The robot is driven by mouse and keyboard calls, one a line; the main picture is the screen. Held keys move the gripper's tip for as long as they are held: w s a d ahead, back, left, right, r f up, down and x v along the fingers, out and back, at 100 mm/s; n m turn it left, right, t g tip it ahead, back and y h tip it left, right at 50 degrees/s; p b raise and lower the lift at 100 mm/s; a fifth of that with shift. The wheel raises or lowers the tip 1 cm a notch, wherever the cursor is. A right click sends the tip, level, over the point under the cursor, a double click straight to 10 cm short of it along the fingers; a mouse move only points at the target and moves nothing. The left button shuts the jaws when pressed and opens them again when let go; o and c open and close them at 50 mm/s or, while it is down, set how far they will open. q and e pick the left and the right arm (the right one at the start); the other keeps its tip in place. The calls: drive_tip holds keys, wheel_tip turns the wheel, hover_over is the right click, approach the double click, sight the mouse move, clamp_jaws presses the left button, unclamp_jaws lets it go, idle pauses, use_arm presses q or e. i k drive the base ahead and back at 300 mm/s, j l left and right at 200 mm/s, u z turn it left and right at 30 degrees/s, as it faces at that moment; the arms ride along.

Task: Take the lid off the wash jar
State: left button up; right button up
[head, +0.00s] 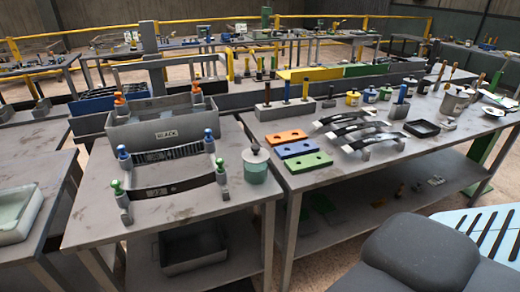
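A jar with a pale green, see-through body (256,173) stands upright at the right edge of the near left table; I take it as the wash jar. Its grey lid (256,156) sits on top, with a small dark knob in the middle. The jar stands just right of a rack with a dark curved spring strip. Neither of my grippers shows in the head view.
A grey bin (163,126) and the spring rack (170,188) with green and blue knobs stand left of the jar. Orange (286,137), blue and green blocks lie on the right table, with more spring strips and several small lidded pots. The near left tabletop's front is clear.

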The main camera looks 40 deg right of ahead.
sight(256, 154)
drive_tip(key=i+l, duration=0.1)
drive_tip(key=l, duration=1.1)
drive_tip(key=i+l+u, duration=0.1)
drive_tip(key=l, duration=0.55)
